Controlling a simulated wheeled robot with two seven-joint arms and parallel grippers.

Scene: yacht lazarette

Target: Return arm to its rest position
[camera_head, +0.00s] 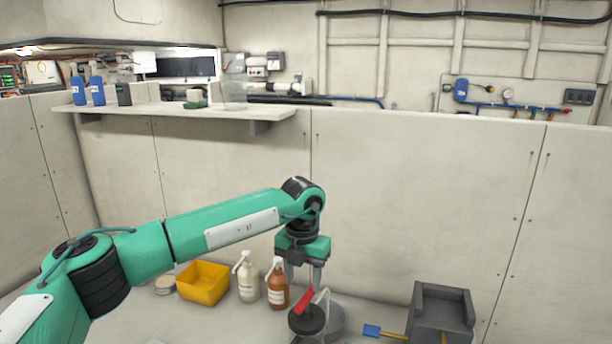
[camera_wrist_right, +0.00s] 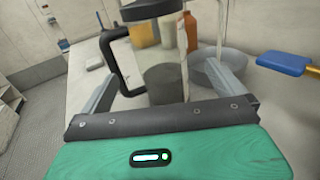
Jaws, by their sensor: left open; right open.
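My left arm reaches in from the left of the head view. Its gripper (camera_head: 303,280) points down with its fingers apart, above the workbench and close behind a dark round thing with a red part (camera_head: 306,318). I see nothing held in it. In the right wrist view my right gripper (camera_wrist_right: 172,82) is open. A clear jug-like container with a black handle (camera_wrist_right: 110,58) stands in front of and between its fingers; I cannot tell whether they touch it. Its lower part looks dark.
On the workbench are a yellow bin (camera_head: 203,284), a white pump bottle (camera_head: 248,281), an orange-brown pump bottle (camera_head: 277,288), a grey bowl (camera_head: 336,324), a blue-ended tool (camera_head: 371,331) and a grey holder (camera_head: 442,312). A shelf (camera_head: 165,109) with blue bottles is behind.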

